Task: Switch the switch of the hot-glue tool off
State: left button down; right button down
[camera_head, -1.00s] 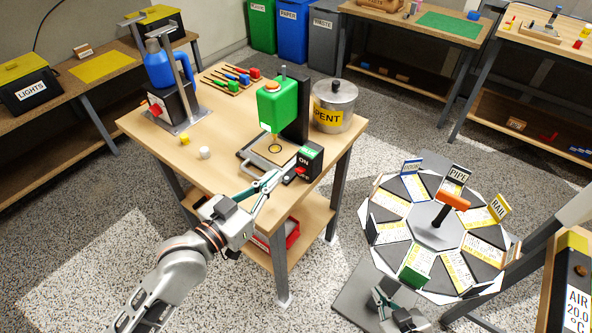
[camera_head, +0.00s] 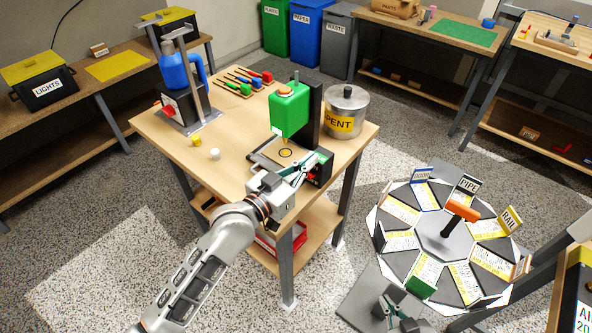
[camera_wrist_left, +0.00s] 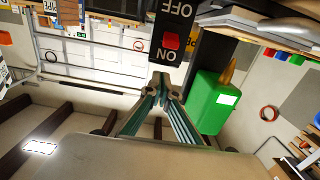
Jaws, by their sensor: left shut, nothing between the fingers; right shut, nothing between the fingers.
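The hot-glue tool is a green body (camera_head: 289,110) with an orange nozzle, mounted on a black post on the table. Its black switch box (camera_head: 325,170) stands at the table's front right, partly hidden behind my left gripper (camera_head: 312,161). In the left wrist view, a red rocker switch (camera_wrist_left: 171,41) sits between the words OFF and ON on the box. My left gripper (camera_wrist_left: 163,86) is shut and empty, its tips just short of the ON end; I cannot tell if they touch. My right gripper (camera_head: 387,303) is shut and empty, low at the front.
A silver SPENT pot (camera_head: 346,112) stands right of the tool. A blue bottle (camera_head: 177,68) on a stand and two small cylinders are on the left of the table. A round carousel (camera_head: 400,246) with labelled cards stands at the right. The table's front left is clear.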

aim_at(311, 175)
pick_arm(q)
jog(key=f, duration=0.1)
jog(key=s+a+f, duration=0.1)
jog(key=f, duration=0.1)
jog(key=shift+s+a+f, duration=0.1)
jog(key=shift+s+f, duration=0.05)
jog(key=shift+f, duration=0.2)
